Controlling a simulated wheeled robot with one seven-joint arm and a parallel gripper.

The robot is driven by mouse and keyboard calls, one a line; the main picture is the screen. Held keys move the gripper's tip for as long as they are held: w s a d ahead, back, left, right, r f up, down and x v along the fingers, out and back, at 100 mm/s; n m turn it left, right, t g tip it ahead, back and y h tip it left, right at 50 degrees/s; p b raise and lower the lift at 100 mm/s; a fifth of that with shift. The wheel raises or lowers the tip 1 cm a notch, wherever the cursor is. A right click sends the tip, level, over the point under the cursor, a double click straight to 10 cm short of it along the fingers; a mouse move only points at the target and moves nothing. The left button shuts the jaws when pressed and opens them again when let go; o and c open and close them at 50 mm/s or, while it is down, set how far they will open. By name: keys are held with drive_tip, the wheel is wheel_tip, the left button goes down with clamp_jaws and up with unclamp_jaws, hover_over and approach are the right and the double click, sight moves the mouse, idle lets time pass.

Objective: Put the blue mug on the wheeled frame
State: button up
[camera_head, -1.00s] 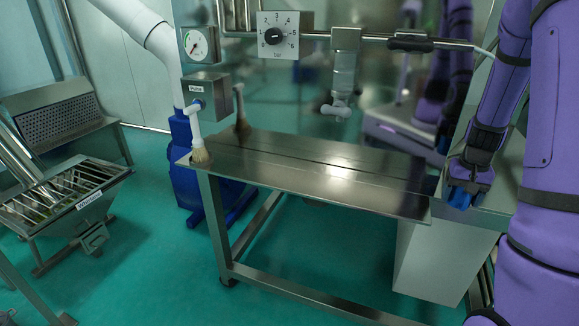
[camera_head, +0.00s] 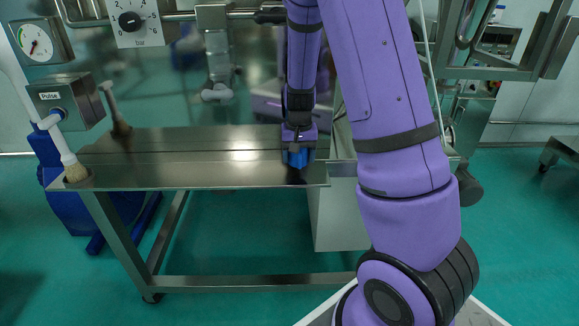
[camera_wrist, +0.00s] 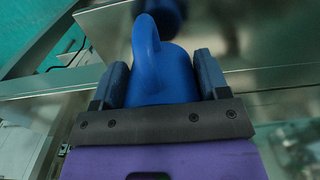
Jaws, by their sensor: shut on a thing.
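The blue mug (camera_head: 298,160) is held in my gripper (camera_head: 298,152), low over the right part of the wheeled frame's steel top (camera_head: 200,170). In the wrist view the blue mug (camera_wrist: 168,78) sits between the two fingers of my gripper (camera_wrist: 162,82), with its handle pointing up the picture. The fingers are shut on the mug's sides. Whether the mug's base touches the steel top is hidden. A dark blue shape beyond the mug in the wrist view looks like its reflection.
Two brushes, one white-handled (camera_head: 76,172) and one grey (camera_head: 118,122), stand at the top's left end. A pulse box (camera_head: 66,103) and gauge (camera_head: 34,41) are at left. A pale box (camera_head: 338,220) is under the right end. The top's middle is clear.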

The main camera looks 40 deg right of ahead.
sight(290, 163)
drive_tip(key=shift+w+a+f, duration=0.1)
drive_tip(key=shift+w+a, duration=0.25)
drive_tip(key=shift+a, duration=0.25)
drive_tip(key=shift+w+a+f, duration=0.1)
drive_tip(key=shift+w+a, duration=0.25)
drive_tip(key=shift+a, duration=0.25)
drive_tip(key=shift+d+f, duration=0.1)
drive_tip(key=shift+f, duration=1.6)
drive_tip(key=shift+f, duration=0.1)
drive_tip(key=o, duration=0.9)
drive_tip(key=shift+o, duration=0.2)
